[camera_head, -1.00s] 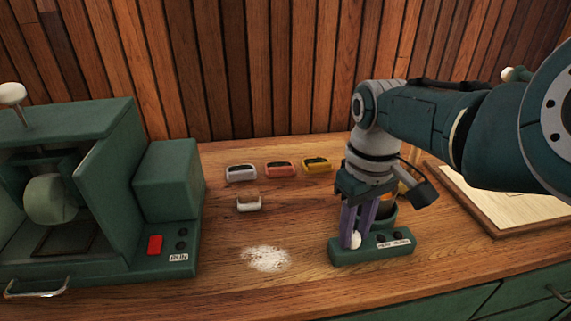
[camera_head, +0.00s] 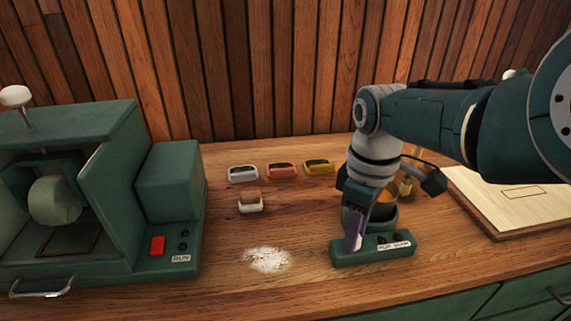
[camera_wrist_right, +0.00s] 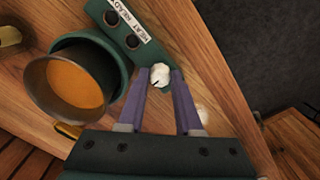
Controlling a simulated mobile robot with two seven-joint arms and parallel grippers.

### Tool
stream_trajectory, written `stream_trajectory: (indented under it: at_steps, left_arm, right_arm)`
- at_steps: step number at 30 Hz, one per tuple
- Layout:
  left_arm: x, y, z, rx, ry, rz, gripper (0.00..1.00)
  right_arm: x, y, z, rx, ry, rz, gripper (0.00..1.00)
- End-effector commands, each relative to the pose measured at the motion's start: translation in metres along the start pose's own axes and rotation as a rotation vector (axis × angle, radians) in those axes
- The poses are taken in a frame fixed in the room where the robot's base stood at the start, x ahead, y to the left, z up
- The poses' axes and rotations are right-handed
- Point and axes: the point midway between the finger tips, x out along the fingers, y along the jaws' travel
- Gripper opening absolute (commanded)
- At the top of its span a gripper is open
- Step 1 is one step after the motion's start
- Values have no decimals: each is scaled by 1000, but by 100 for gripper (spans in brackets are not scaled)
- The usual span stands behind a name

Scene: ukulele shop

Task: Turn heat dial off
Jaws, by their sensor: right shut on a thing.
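The heat dial is a small white knob (camera_wrist_right: 160,76) on the front of a green heater unit (camera_head: 372,257), next to a label reading "HEAT READY". My right gripper (camera_head: 354,246) points down at the left end of this unit. In the right wrist view its two purple fingers (camera_wrist_right: 162,73) sit on either side of the dial and are shut on it. In the head view the fingers mostly hide the dial. A round pot with orange contents (camera_wrist_right: 75,86) stands on the unit beside the gripper. My left gripper is not in view.
A green machine (camera_head: 90,190) with a red button stands at the left. Small white, red and yellow containers (camera_head: 281,171) sit at the back, with another white one in front. White powder (camera_head: 267,260) lies on the wooden counter. A pale board (camera_head: 510,200) is at the right.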

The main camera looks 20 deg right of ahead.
Motion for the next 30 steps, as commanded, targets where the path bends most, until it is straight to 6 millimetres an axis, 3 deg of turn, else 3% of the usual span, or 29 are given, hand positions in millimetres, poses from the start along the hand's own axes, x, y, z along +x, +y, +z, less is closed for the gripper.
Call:
stream_trajectory:
  at_steps: [8, 9, 17, 25, 30]
  left_arm:
    - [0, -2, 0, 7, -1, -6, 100]
    - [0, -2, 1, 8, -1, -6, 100]
    - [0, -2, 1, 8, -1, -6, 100]
    - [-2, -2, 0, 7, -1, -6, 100]
    - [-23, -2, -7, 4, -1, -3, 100]
  right_arm:
    - [0, 0, 0, -2, 1, 2, 0]
    - [0, 0, 0, -2, 1, 2, 35]
    - [0, 0, 0, -1, 0, 1, 63]
    - [-3, 0, 0, -1, 0, 0, 63]
    - [-28, 0, 0, 0, 1, 2, 63]
